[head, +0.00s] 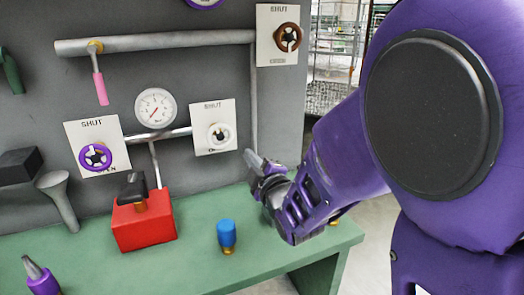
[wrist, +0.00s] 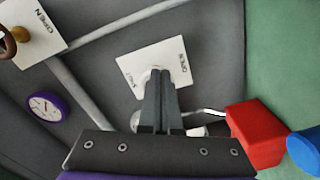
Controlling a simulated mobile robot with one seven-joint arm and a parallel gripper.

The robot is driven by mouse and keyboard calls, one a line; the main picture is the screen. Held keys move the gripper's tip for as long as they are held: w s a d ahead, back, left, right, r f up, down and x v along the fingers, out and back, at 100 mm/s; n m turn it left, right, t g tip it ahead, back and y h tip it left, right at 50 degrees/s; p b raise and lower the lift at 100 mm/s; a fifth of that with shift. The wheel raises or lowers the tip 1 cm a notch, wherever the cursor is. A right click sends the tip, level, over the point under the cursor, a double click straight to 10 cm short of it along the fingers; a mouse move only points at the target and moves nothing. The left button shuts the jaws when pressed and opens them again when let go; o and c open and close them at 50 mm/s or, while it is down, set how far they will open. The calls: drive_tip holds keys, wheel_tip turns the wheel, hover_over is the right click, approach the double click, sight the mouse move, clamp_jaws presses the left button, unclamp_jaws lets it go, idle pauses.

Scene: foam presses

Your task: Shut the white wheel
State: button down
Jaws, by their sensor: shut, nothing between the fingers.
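The white wheel (head: 219,136) sits on a white plate (head: 201,144) on the grey panel, with SHUT lettered at the top and OPEN, partly covered, at the bottom. I cannot tell where its pointer stands. My gripper (head: 252,159) is shut and empty, to the right of the plate and a little lower, with a gap in the picture. In the wrist view the closed fingers (wrist: 160,78) overlap the middle of the white plate (wrist: 133,64) and hide most of the wheel. Contact with the wheel cannot be made out.
A purple wheel (head: 95,157) is on the left and a brown wheel (head: 287,37) above right. A gauge (head: 155,107) and pipes are on the panel. A red box (head: 144,226) and a blue-topped object (head: 227,234) stand on the green bench (head: 200,265).

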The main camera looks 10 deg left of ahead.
sight(220, 136)
drive_tip(key=shift+r+m, duration=0.4)
drive_tip(key=shift+m, duration=0.1)
drive_tip(key=x, duration=0.6)
drive_tip(key=shift+w+b, duration=0.35)
drive_tip(key=shift+s+a+r, duration=0.2)
drive_tip(key=shift+a, duration=0.3)
idle(0.4)
drive_tip(key=shift+a+f, duration=0.1)
drive_tip(key=shift+f, duration=0.1)
drive_tip(key=shift+s+a+f, duration=0.2)
drive_tip(key=shift+f, duration=0.2)
drive_tip(key=shift+d+f, duration=0.2)
drive_tip(key=shift+d, duration=0.05)
